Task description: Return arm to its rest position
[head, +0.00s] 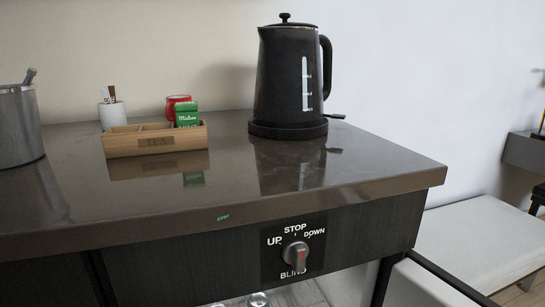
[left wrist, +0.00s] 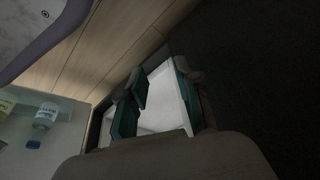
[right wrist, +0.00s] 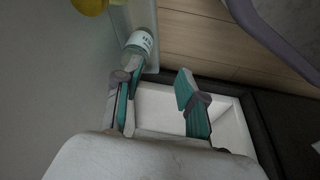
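Neither gripper shows in the head view. In the left wrist view my left gripper (left wrist: 158,92) has its two teal-padded fingers apart, with nothing between them. In the right wrist view my right gripper (right wrist: 157,92) is also open and empty, with its fingers well apart. A white open box shape (right wrist: 162,105) lies beyond the right fingers. A clear bottle with a white label (right wrist: 138,45) is just past the left fingertip in that view; I cannot tell whether they touch.
A white bench (head: 480,245) stands at right. A small bottle (left wrist: 46,115) shows at left.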

